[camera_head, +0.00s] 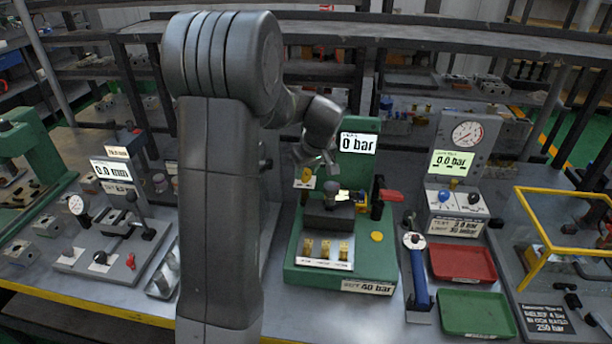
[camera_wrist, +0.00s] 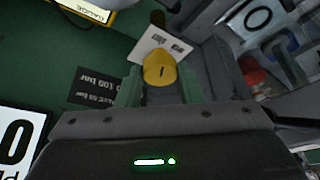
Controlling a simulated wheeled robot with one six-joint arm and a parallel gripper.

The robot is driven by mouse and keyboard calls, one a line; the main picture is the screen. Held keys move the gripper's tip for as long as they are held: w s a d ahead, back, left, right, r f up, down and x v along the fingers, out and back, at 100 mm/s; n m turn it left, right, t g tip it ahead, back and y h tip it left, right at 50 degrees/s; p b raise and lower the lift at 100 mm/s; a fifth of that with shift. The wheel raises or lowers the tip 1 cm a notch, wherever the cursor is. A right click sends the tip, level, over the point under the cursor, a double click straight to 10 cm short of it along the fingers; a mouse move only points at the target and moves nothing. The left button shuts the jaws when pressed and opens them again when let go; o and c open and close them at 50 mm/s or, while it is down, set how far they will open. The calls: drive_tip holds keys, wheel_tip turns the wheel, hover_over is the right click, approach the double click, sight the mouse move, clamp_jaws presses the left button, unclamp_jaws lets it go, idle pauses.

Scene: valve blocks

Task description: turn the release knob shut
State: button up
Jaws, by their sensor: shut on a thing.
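The release knob (camera_wrist: 158,70) is yellow with a short dark mark on its face, in front of a small white label plate (camera_wrist: 152,42). My gripper (camera_wrist: 159,88) has one finger on each side of the knob and is shut on it. In the head view the yellow knob (camera_head: 306,174) shows at the left of the green test stand (camera_head: 291,247), just under my gripper (camera_head: 311,163). The stand's display (camera_head: 358,142) reads 0 bar. The knob's lower part is hidden in the wrist view.
A blue-handled tool (camera_head: 419,277), a red tray (camera_head: 462,263) and a green tray (camera_head: 475,313) lie to the right. A gauge panel (camera_head: 463,150) stands behind them.

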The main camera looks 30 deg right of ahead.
drive_tip(key=shift+d+n+y+b, duration=0.1)
drive_tip(key=shift+n+y+b, duration=0.25)
drive_tip(key=shift+n, duration=0.45)
drive_tip(key=o, duration=1)
drive_tip(key=shift+c, duration=0.2)
drive_tip(key=shift+r, duration=0.1)
drive_tip(key=b+v, duration=0.1)
drive_tip(key=v, duration=1.2)
drive_tip(key=shift+r, duration=0.35)
drive_tip(key=shift+f, duration=0.1)
